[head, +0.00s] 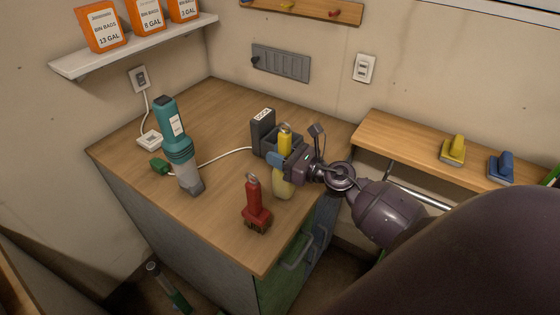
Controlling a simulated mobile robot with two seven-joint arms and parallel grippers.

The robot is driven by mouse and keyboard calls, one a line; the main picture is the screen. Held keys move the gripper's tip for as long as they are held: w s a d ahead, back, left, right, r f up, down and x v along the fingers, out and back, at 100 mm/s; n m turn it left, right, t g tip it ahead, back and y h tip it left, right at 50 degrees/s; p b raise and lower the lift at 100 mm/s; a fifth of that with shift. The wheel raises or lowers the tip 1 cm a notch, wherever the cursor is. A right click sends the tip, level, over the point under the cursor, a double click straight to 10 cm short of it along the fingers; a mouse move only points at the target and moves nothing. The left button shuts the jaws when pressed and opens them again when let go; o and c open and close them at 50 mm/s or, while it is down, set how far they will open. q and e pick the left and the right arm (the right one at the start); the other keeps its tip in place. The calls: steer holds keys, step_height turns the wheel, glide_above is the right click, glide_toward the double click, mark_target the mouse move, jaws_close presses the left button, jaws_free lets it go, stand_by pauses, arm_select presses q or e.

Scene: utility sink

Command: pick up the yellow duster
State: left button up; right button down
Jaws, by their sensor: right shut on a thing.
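The yellow duster (284,187) is upright over the right part of the wooden counter, with its yellow handle up and its pale yellow head down. My right gripper (278,159) comes in from the right and is shut on the duster around its middle, hiding that part. I cannot tell whether the head touches the counter. My left gripper is not in the head view.
A red brush (257,208) stands just in front of the duster. A dark grey holder (262,130) stands close behind. A teal handheld vacuum (179,146) stands left on the counter (225,105). A wooden shelf (400,138) at right holds yellow (453,151) and blue (500,168) brushes.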

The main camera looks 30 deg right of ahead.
mark_target(290, 129)
step_height(290, 129, up, 8)
steer(key=p, duration=0.5)
steer(key=shift+f, duration=0.1)
steer(key=shift+r+p, duration=0.4)
steer(key=shift+r, duration=0.3)
steer(key=shift+s, duration=0.1)
